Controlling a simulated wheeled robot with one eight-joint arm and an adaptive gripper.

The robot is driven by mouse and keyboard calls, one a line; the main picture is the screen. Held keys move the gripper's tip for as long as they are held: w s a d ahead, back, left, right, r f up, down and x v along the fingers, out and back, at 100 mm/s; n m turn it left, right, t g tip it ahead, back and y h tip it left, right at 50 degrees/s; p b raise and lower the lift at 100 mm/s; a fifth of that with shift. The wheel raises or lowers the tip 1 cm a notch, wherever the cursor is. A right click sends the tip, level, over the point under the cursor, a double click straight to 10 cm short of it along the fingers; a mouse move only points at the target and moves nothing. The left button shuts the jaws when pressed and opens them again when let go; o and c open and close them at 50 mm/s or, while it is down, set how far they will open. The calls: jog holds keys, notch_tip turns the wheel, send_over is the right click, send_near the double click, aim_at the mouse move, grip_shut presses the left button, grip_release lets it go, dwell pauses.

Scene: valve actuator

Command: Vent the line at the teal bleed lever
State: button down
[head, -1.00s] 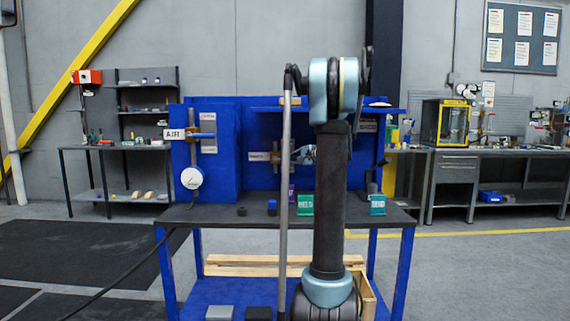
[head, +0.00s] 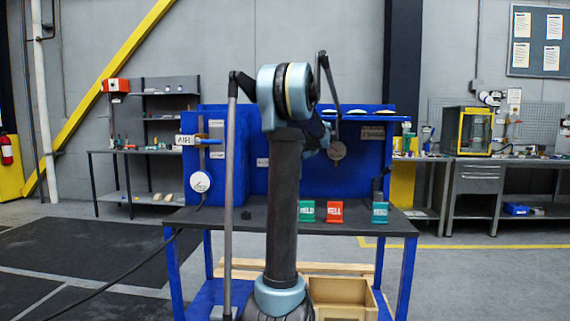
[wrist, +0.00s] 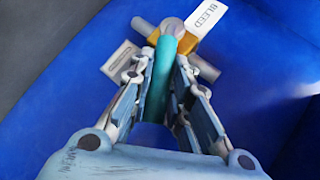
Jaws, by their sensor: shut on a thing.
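The teal bleed lever (wrist: 157,92) shows in the wrist view, running lengthwise between the two fingers of my gripper (wrist: 166,60). The fingers are shut on it from both sides. Its far end meets a brass-coloured valve body (wrist: 187,43) on a grey pipe (wrist: 205,68). A white tag reading BLEED (wrist: 208,16) sits beside that end. In the head view my arm stands in front of the bench's blue back panel (head: 355,170) and hides the lever and most of the gripper.
The bench top (head: 265,222) carries a green card (head: 307,211), a red card (head: 335,212) and a teal card (head: 380,212). An AIR-tagged valve (head: 199,140) and a round gauge (head: 200,182) are at the left. An open wooden crate (head: 342,296) stands below.

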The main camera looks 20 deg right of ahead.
jog(key=shift+a, duration=0.2)
dwell(0.3)
jog(key=c, duration=1.5)
grip_release()
jog(key=shift+d, duration=0.1)
jog(key=shift+s+d+r, duration=0.15)
jog(key=shift+s+r, duration=0.1)
jog(key=shift+s, duration=0.15)
jog(key=v, duration=1.1)
jog(key=shift+w, duration=0.1)
